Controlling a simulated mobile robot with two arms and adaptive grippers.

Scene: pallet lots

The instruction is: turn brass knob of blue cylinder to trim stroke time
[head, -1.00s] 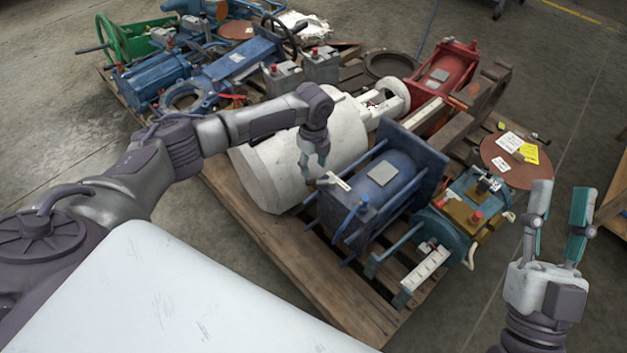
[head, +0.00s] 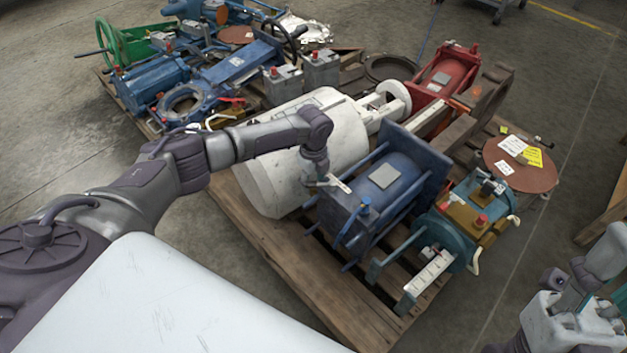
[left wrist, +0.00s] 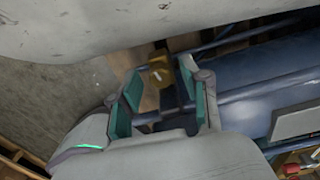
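The blue cylinder (head: 412,176) lies on a wooden pallet, with a pale plate on its side and rods along it. Its blue body also shows at the right of the left wrist view (left wrist: 265,75). A small brass-coloured knob (left wrist: 160,72) shows in the left wrist view, just beyond and between my left fingertips. My left gripper (left wrist: 160,84) is open there, with teal pads either side of a gap. In the head view it (head: 326,183) hangs at the cylinder's near left end, its fingers partly hidden. My right gripper (head: 598,290) is at the lower right edge, partly cut off.
A large white cylinder (head: 262,178) lies just left of the blue one, under my left forearm. A teal actuator (head: 452,232) stands to the right. Red, green and other blue units crowd the pallet behind. Open floor lies at the right.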

